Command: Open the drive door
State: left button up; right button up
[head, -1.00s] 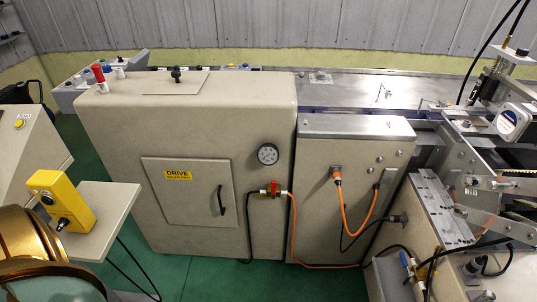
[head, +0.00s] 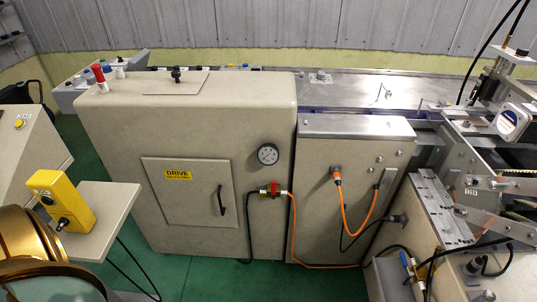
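The drive door (head: 190,212) is a square beige panel on the front of the large beige cabinet (head: 120,150). It carries a yellow DRIVE label (head: 178,175) near its upper left. A black handle (head: 221,200) stands upright near its right edge. The door looks shut, flush with the cabinet front. Neither of my grippers is in view.
A side shelf with a yellow control box (head: 62,200) juts out at the left. A red valve (head: 273,189) with black and orange hoses sits right of the door, below a gauge (head: 267,154). Green floor (head: 190,272) lies clear in front.

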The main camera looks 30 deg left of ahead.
aim_at(192, 192)
jog(key=u, duration=1.75)
